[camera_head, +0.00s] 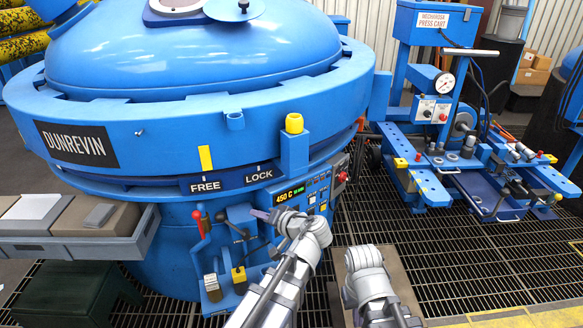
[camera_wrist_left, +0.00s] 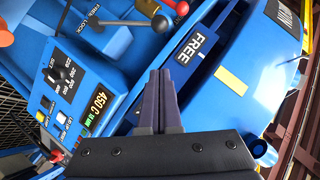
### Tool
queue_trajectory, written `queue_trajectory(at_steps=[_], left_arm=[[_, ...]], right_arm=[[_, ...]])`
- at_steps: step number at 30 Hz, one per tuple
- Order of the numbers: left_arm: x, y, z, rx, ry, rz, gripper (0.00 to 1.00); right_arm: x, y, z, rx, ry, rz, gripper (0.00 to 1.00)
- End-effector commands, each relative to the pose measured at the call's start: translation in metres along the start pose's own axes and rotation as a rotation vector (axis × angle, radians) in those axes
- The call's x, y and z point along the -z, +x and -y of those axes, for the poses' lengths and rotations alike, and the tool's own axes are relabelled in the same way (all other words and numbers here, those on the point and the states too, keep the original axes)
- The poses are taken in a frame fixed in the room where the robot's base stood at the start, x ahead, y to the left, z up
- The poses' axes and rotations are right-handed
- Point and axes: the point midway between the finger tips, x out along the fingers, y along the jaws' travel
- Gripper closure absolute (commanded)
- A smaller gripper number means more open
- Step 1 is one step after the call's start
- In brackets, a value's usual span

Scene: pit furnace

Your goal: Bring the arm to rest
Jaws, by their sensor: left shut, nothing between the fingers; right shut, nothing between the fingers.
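My left gripper (camera_head: 256,213) is shut and empty, in front of the blue furnace's control panel (camera_head: 302,196). In the left wrist view its dark fingers (camera_wrist_left: 160,76) lie together with nothing between them. They point toward the furnace front, between the FREE plate (camera_wrist_left: 197,45) and the panel with the 450 C display (camera_wrist_left: 97,104). I cannot tell whether they touch anything. My right arm's wrist (camera_head: 365,268) is at the lower middle of the head view. Only a small purplish edge of my right gripper (camera_head: 347,296) shows; its fingertips are mostly hidden.
The furnace (camera_head: 190,80) fills the left and middle, its yellow mark at FREE. A red-knobbed lever (camera_head: 197,222) and a black-knobbed lever (camera_wrist_left: 138,24) stand near my left gripper. A grey tray (camera_head: 70,245) juts out left. A press cart (camera_head: 432,185) stands right; open grating lies between.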

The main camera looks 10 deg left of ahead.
Motion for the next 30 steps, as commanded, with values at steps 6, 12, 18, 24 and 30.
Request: queue_trajectory(at_steps=[6,12,18,24,30], left_arm=[[-0.033,-0.013,-0.028,-0.133,0.047,0.114,1.0],[-0.101,-0.067,-0.09,-0.475,0.196,0.337,1.0],[-0.144,-0.126,-0.127,-0.766,0.334,0.461,1.0],[-0.167,-0.182,-0.138,-1.004,0.448,0.526,1.0],[-0.14,-0.196,-0.105,-0.993,0.441,0.524,1.0]], right_arm=[[0.0,0.0,0.0,0.0,0.0,0.0,1.0],[0.0,0.0,0.0,0.0,0.0,0.0,1.0],[0.0,0.0,0.0,0.0,0.0,0.0,1.0],[-0.001,-0.009,-0.001,0.0,0.0,0.0,1.0],[-0.003,-0.054,-0.005,0.0,0.0,0.0,1.0]])
